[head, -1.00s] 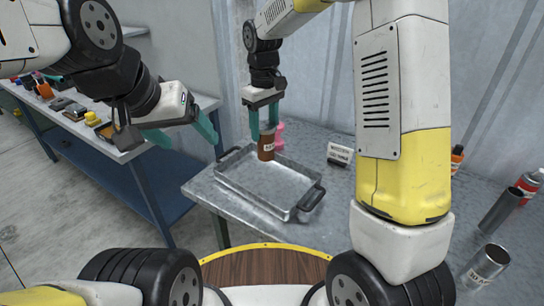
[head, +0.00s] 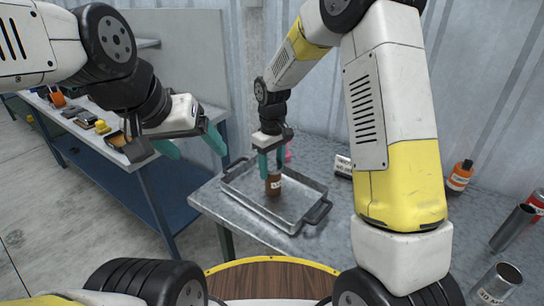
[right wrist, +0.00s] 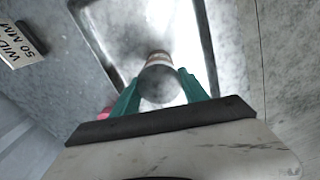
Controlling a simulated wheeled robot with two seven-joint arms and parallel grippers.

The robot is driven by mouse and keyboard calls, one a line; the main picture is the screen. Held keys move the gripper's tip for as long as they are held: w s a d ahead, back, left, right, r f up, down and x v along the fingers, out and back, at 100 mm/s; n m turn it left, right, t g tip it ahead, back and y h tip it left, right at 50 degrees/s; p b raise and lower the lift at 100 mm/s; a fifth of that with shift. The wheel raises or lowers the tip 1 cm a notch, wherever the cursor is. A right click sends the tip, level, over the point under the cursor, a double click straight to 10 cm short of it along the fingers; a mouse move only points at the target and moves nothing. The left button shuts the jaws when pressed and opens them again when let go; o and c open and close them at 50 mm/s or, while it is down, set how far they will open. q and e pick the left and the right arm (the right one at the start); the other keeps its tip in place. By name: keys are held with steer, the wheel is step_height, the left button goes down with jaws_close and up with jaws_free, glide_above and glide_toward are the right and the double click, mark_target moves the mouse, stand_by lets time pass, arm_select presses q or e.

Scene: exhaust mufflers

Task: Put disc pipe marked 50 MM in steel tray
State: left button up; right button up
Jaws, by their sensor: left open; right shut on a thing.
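My right gripper (head: 272,168) is shut on a brown pipe (head: 274,186) with a white label too small to read. It holds the pipe upright, low inside the walls of the steel tray (head: 301,212). I cannot tell whether the pipe touches the tray floor. The right wrist view shows the pipe (right wrist: 159,82) end-on between the teal fingers, over the tray (right wrist: 97,43). My left gripper (head: 190,145) is open and empty, left of the tray near the side bench.
At right are an orange bottle (head: 460,178), metal pipes (head: 498,285) and a red can (head: 537,205). A pink thing (head: 289,152) is behind my right gripper.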

steer(key=o, duration=1.5)
steer(key=shift+f, duration=0.1)
steer(key=s+d+r+m+t, duration=0.1)
steer(key=s+d+r, duration=0.1)
steer(key=r, duration=0.7)
steer(key=s+d+r+m, duration=0.1)
steer(key=s+d+r, duration=0.15)
steer(key=r, duration=0.65)
steer(key=s+d+r+m+t, duration=0.1)
steer(key=s+d+m, duration=0.1)
steer(key=s, duration=0.4)
steer(key=s+d+r+m+t+y, duration=0.1)
steer(key=s+d+m+t, duration=0.1)
steer(key=s+d, duration=0.2)
steer(key=s+d+r+m+t+y, duration=0.1)
steer(key=s+d+m+t, duration=0.1)
steer(key=s, duration=0.6)
steer(key=shift+d+r, duration=0.3)
steer(key=shift+d, duration=0.4)
